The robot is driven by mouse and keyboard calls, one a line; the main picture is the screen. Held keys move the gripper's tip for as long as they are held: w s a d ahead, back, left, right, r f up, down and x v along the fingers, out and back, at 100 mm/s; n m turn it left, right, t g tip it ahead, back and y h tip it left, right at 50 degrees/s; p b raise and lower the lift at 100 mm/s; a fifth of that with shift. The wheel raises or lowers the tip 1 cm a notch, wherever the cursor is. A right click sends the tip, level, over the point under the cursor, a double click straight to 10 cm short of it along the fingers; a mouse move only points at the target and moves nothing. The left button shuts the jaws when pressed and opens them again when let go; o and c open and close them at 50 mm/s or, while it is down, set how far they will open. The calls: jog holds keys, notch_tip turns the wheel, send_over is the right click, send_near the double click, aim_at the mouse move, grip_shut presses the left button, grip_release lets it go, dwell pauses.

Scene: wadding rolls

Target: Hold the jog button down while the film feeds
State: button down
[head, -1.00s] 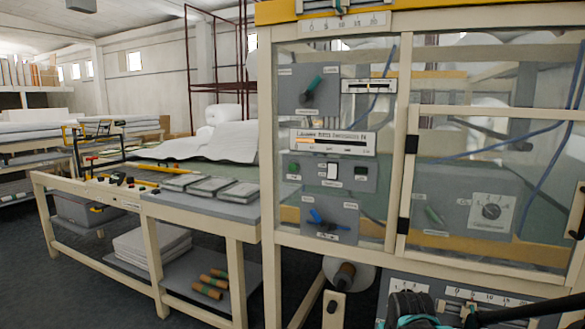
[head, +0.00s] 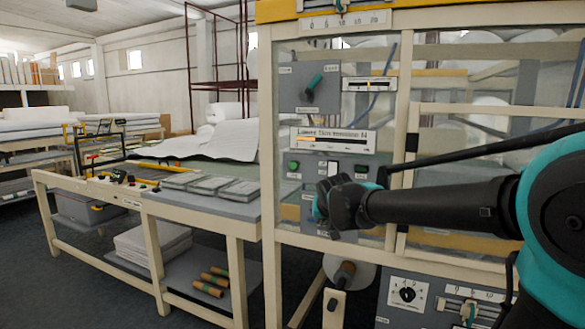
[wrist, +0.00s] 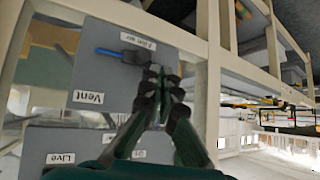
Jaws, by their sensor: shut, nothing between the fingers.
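The control panel (head: 344,184) below the tension display carries a green button (head: 293,165), a white rocker-like piece (head: 333,170) and a dark button (head: 361,170). Their labels are too small to read, so I cannot tell which is the jog button. My gripper (wrist: 160,75) is shut and empty in the wrist view. Its tips show against the panel marked Vent (wrist: 95,70), near a blue lever (wrist: 120,53); I cannot tell whether they touch. A panel marked Live (wrist: 75,158) is partly hidden behind my gripper. In the head view my wrist covers most of the lower lever panel.
A cream frame post (head: 268,180) and clear panes surround the controls. A dial panel (head: 407,295) is at lower right. A workbench (head: 130,203) with grey pads (head: 210,186) stands left. Open floor (head: 60,290) lies in front of it.

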aim_at(291, 166)
jog(key=w+a+r+t+y, duration=0.1)
jog(key=w+a+r, duration=0.1)
jog(key=a+r, duration=0.5)
jog(key=w+a+r+t+y, duration=0.1)
jog(key=w+a+r, duration=0.2)
jog(key=a+r, duration=0.4)
jog(key=shift+w+a+n+y, duration=0.2)
jog(key=shift+a+n+y, duration=0.05)
jog(key=shift+n+y, duration=0.05)
jog(key=shift+f, duration=0.1)
jog(key=shift+w+d, duration=0.5)
jog(key=shift+w, duration=0.9)
jog(key=shift+w+d, duration=0.55)
jog(key=shift+w, duration=0.8)
jog(key=shift+w+d, duration=0.5)
jog(key=shift+w, duration=0.9)
jog(key=shift+w+d, duration=0.1)
jog(key=shift+w, duration=0.3)
jog(key=shift+w+d, duration=0.15)
jog(key=shift+w, duration=0.2)
dwell(1.3)
